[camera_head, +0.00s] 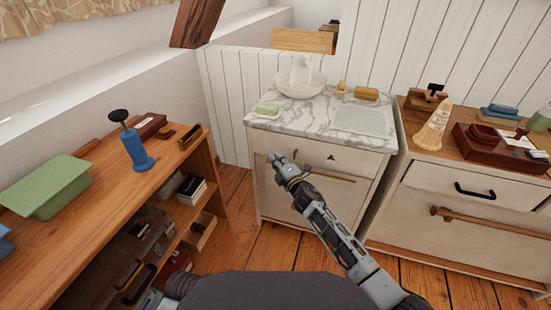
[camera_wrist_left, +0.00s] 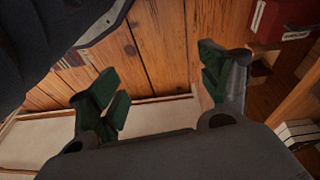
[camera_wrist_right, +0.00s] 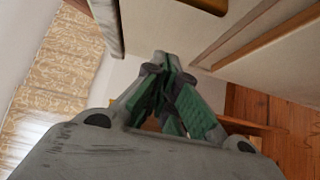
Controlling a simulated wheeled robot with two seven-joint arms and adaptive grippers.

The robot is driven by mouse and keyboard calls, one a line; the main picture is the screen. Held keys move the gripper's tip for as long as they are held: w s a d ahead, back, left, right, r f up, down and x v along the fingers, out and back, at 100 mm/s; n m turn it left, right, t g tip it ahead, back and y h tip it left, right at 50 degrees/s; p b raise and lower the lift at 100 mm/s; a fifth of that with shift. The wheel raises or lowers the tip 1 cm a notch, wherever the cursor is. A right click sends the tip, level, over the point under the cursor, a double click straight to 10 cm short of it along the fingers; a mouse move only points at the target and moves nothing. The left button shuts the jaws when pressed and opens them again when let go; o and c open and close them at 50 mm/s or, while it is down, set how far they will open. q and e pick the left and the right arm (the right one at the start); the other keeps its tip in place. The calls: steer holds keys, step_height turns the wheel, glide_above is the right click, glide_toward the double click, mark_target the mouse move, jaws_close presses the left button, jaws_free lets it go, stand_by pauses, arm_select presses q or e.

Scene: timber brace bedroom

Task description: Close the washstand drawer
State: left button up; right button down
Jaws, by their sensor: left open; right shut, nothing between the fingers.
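The washstand (camera_head: 280,204) is a pale cabinet with a grey-veined marble top. Its drawer (camera_head: 313,155) lies just under the top, with a small dark knob (camera_head: 331,157). The drawer front looks close to the cabinet face; I cannot tell whether it is fully flush. My right gripper (camera_head: 278,160) is shut and empty, near the left part of the drawer front; contact is unclear. In the right wrist view its fingers (camera_wrist_right: 160,60) meet beside a pale cabinet surface. My left gripper (camera_wrist_left: 160,70) is open and empty above the floor, its fingers unclear in the head view.
A basin with a pitcher (camera_head: 300,73) and a green soap dish (camera_head: 266,109) stand on the marble. A wooden shelf unit (camera_head: 120,194) is at left. Another cabinet (camera_head: 415,210) stands close at right. Wood floor (camera_head: 239,235) shows between shelf and washstand.

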arm_select(q)
steer(key=shift+w+a+f+p, duration=0.1)
steer(key=shift+w+f+p, duration=0.1)
steer(key=shift+f+p, duration=0.35)
steer(key=shift+w+a+f+p, duration=0.1)
steer(key=shift+w+f+p, duration=0.05)
steer(key=shift+f+p, duration=0.4)
arm_select(e)
steer(key=v, duration=0.9)
steer(key=shift+s+d, duration=0.25)
arm_select(q)
steer(key=shift+s+f, duration=0.15)
steer(key=shift+s, duration=0.1)
arm_select(e)
steer(key=shift+f, duration=0.1)
arm_select(q)
steer(key=shift+g, duration=0.3)
